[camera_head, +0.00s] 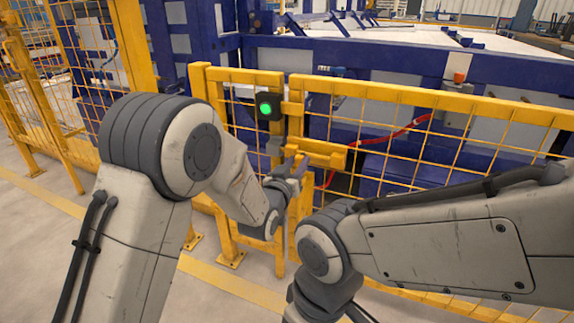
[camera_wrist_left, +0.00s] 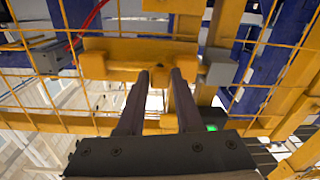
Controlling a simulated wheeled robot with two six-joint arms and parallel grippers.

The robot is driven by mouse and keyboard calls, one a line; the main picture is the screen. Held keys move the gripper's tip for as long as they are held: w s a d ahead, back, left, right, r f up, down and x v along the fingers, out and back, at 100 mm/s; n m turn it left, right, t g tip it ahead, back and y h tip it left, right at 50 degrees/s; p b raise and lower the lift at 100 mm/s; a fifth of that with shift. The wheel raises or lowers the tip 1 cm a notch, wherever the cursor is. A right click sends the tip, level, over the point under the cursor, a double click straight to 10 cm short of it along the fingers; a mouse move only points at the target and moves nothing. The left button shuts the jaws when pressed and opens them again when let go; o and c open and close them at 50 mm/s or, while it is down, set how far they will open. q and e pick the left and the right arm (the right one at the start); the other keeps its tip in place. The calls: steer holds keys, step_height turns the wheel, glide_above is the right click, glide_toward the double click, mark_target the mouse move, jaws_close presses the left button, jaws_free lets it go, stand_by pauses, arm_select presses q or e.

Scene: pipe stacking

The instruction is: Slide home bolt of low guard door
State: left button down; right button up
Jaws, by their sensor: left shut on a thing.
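The low guard door is a yellow mesh panel (camera_head: 430,100) in the head view. Its yellow bolt assembly (camera_head: 318,151) sits at the door's left edge and shows across the upper part of the left wrist view (camera_wrist_left: 125,50). A grey block (camera_wrist_left: 217,69) on the post side stands at the right end of the bolt assembly in the left wrist view. My left gripper (camera_head: 294,168) is at the bolt, its two dark fingers (camera_wrist_left: 160,76) shut on the bolt handle. The fingers hide much of the handle. How far the bolt enters the grey block cannot be told.
A dark box with a lit green lamp (camera_head: 265,107) is on the yellow post (camera_head: 197,80) side, above the bolt. Blue machinery (camera_head: 400,62) stands behind the fence. My right arm crosses the lower right; its gripper is out of view. Floor at lower left is clear.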

arm_select(q)
steer(key=shift+w+a, duration=0.1)
steer(key=shift+a, duration=0.15)
steer(key=c, duration=0.6)
jaws_free()
steer(key=shift+a, duration=0.15)
steer(key=shift+o, duration=0.2)
steer(key=shift+d, duration=0.2)
steer(key=shift+s+a, duration=0.1)
steer(key=shift+s, duration=0.1)
steer(key=p+v, duration=0.2)
steer(key=v, duration=0.8)
